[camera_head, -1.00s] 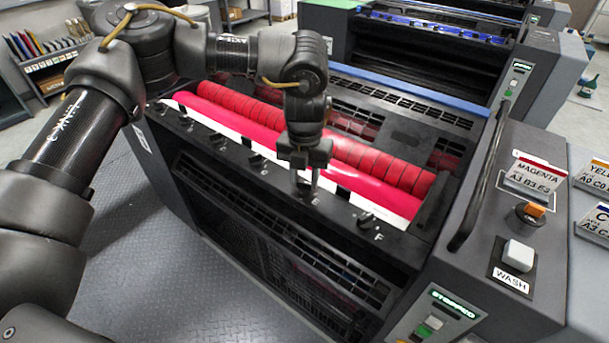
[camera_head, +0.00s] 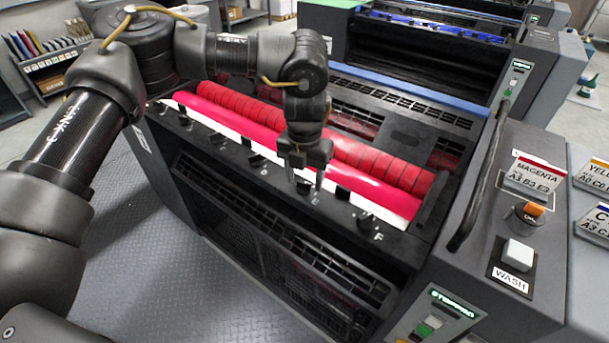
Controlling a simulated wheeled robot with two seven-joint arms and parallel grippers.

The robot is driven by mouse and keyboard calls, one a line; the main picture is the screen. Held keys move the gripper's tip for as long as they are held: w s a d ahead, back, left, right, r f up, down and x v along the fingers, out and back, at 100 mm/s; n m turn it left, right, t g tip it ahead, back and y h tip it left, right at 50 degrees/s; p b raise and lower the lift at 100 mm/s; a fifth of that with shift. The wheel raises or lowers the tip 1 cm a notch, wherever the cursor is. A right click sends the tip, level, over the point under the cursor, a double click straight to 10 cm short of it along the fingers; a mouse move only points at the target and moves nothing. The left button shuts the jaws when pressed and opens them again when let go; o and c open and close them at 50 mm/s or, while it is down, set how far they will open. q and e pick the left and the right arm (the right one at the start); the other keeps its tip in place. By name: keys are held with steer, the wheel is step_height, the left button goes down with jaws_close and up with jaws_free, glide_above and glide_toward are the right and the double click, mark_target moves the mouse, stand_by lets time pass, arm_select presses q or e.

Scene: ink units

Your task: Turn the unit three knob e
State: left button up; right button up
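The magenta ink unit's front ledge (camera_head: 278,184) carries a row of small dark knobs. Knob e (camera_head: 304,188), with a white E beside it, is small and partly hidden by my gripper. My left gripper (camera_head: 306,182) points down over it. Its two fingers are spread, one on each side of the knob, with a visible gap between them. I cannot tell whether a fingertip touches the knob or which way the knob points. Knob f (camera_head: 364,219) stands to the right. My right gripper is not in view.
Red rollers (camera_head: 380,165) and a white-edged magenta ink strip lie just behind the knobs. On the right, the side console has an orange-topped knob (camera_head: 535,210), a white wash button (camera_head: 518,254) and a dark handrail (camera_head: 482,180). Open floor lies front left.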

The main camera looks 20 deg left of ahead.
mark_target(304, 181)
arm_select(q)
steer(key=shift+r, duration=0.45)
step_height(304, 181, up, 10)
steer(key=b, duration=0.1)
steer(key=shift+s+f, duration=0.1)
steer(key=shift+f, duration=0.05)
